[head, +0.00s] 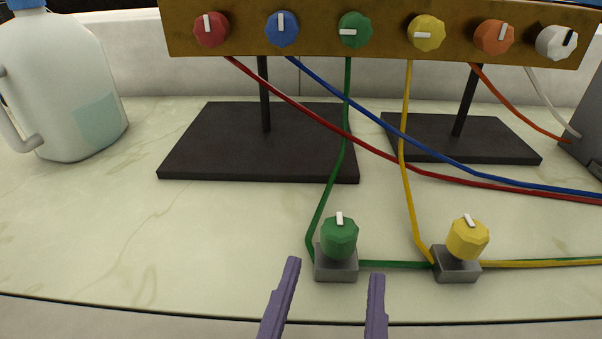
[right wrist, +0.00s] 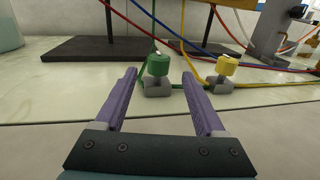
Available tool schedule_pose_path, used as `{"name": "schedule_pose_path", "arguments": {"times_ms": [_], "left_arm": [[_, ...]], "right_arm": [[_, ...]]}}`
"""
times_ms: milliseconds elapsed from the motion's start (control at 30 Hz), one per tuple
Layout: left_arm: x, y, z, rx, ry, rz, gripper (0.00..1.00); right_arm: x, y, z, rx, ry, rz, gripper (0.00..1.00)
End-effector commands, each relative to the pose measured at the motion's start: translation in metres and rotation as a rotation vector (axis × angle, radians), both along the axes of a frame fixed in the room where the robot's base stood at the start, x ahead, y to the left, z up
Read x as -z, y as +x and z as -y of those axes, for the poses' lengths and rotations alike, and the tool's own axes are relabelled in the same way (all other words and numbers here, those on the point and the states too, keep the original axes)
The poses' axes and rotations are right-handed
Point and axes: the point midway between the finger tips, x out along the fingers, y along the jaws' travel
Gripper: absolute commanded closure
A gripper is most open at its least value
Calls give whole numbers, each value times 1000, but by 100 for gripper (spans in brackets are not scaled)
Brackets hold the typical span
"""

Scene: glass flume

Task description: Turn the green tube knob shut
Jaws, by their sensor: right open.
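A green knob (head: 339,240) with a white pointer sits on a small grey valve block (head: 336,271) on the counter. Its pointer stands upright in the head view. The green tube (head: 331,185) comes down to this block and leaves it to the right. Another green knob (head: 355,29) is on the brass panel above, its pointer lying sideways. My right gripper (head: 335,271) is open and empty in front of the lower green knob. In the right wrist view this knob (right wrist: 157,66) shows between the purple fingers, beyond their tips. My left gripper is out of view.
A yellow knob (head: 467,240) on a similar block stands close to the right. Red, blue and yellow tubes cross behind. Dark stand bases (head: 240,160) support the panel (head: 320,48). A white jug (head: 60,80) stands at the left. The front left counter is clear.

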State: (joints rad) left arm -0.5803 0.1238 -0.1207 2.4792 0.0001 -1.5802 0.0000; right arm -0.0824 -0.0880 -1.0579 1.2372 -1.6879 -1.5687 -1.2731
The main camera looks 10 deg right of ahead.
Motion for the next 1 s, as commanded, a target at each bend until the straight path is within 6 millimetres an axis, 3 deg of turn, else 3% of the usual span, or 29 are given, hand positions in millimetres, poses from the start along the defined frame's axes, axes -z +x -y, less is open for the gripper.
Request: {"name": "schedule_pose_path", "arguments": {"times_ms": [600, 967, 1000], "left_arm": [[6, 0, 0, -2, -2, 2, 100], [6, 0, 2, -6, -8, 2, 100], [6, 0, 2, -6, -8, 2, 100]], "right_arm": [[0, 82, 42, -2, -5, 2, 28], [0, 87, 45, -2, -3, 0, 28], [0, 87, 45, -2, -3, 0, 32]]}}
